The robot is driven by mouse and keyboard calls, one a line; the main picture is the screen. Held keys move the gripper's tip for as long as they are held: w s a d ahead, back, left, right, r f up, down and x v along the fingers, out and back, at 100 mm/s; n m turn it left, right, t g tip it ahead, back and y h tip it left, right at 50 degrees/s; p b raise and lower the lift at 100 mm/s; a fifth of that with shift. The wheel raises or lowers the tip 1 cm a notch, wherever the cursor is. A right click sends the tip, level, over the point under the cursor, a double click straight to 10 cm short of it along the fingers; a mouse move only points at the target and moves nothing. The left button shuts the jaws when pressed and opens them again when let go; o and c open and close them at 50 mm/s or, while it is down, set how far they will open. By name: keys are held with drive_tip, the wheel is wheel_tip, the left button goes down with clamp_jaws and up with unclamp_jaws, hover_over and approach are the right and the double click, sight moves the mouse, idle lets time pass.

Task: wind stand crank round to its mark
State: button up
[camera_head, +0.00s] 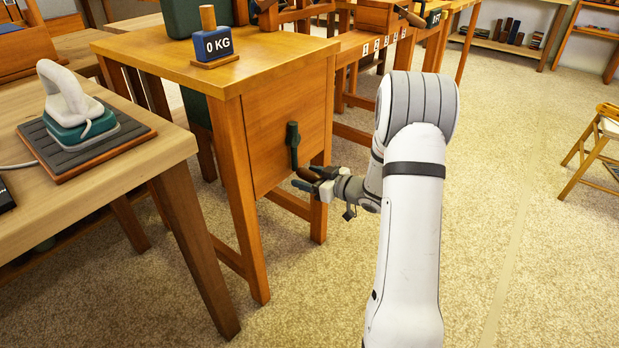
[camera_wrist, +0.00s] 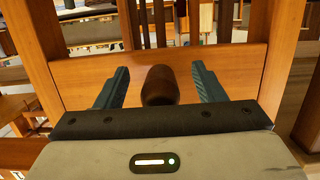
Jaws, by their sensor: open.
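The stand (camera_head: 285,105) is a wooden table-like frame with a front panel. Its crank has a dark green arm (camera_head: 292,145) on that panel, hanging roughly straight down. A brown rounded handle (camera_head: 308,173) sits at the crank's lower end. My gripper (camera_head: 311,184) is at the handle with its fingers pointing at the panel. In the wrist view the brown handle (camera_wrist: 160,86) stands between my two open teal fingers (camera_wrist: 160,68), with a gap on each side. I cannot make out the crank's mark in either view.
A wooden table (camera_head: 150,150) with a white-handled iron (camera_head: 75,105) on a grey pad stands at the left. The stand's right leg (camera_head: 319,205) is close beside my gripper.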

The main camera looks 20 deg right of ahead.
drive_tip(key=p+v, duration=0.2)
drive_tip(key=v, duration=0.5)
idle(0.3)
drive_tip(key=p+v, duration=0.4)
drive_tip(key=v, duration=0.4)
wheel_tip(320, 180, up, 27)
drive_tip(key=w+m+g+h+p, duration=0.1)
drive_tip(key=m+g+h+p, duration=0.25)
drive_tip(key=h+p, duration=1.05)
drive_tip(key=s+a+r+m+g+y+p, duration=0.2)
drive_tip(key=s+a+r+g+p, duration=0.1)
drive_tip(key=s+a+r+p, duration=0.4)
drive_tip(key=s+a+r+m+g+y+p, duration=0.1)
drive_tip(key=s+a+r+g+y+p, duration=0.1)
drive_tip(key=s+a+r+p, duration=0.6)
drive_tip(key=s+r+g+p, duration=0.1)
drive_tip(key=s+r+p, duration=0.3)
drive_tip(key=s, duration=0.4)
drive_tip(key=shift+r+m+g+y, duration=0.35)
drive_tip(key=shift+r+y, duration=0.05)
drive_tip(key=shift+r, duration=0.35)
